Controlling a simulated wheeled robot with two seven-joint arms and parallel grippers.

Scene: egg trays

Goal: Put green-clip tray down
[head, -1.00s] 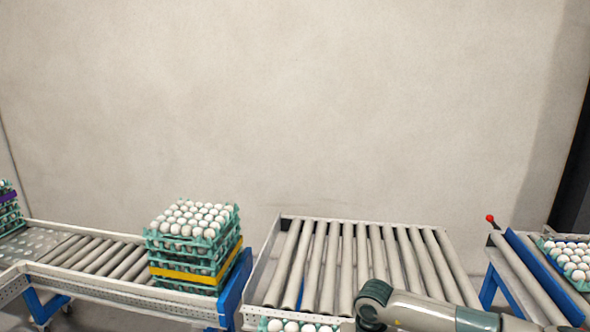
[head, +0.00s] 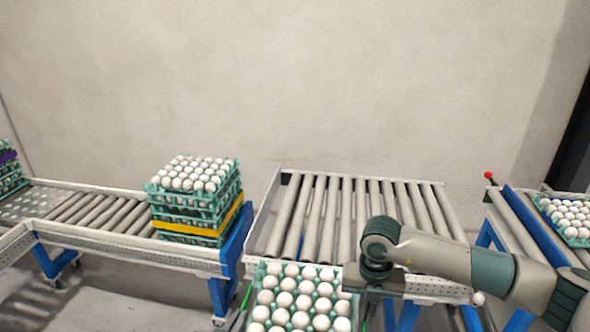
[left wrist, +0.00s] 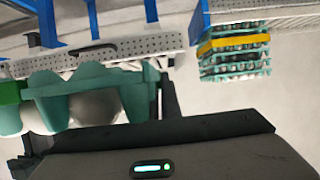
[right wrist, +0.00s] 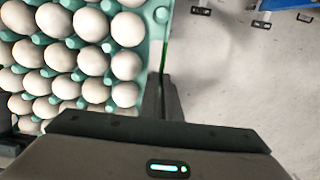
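A green tray of white eggs (head: 318,269) is at the bottom centre of the head view, in front of the roller table's near edge; its lower part is cut off. Its green clip (head: 238,319) shows as a thin line at its left side. In the left wrist view the tray's green wall (left wrist: 95,82) lies near my left gripper (left wrist: 105,120), with a dark finger on its right. In the right wrist view the tray's edge (right wrist: 155,45) lies against a finger of my right gripper (right wrist: 90,120). Both grippers appear shut on the tray's sides; the contacts are partly hidden.
The grey roller table (head: 283,185) behind the tray has bare rollers. A tray stack with a yellow clip (head: 197,200) stands on the left conveyor (head: 130,250). A purple-clip stack (head: 8,172) is far left. Another egg tray (head: 565,215) is on the right conveyor.

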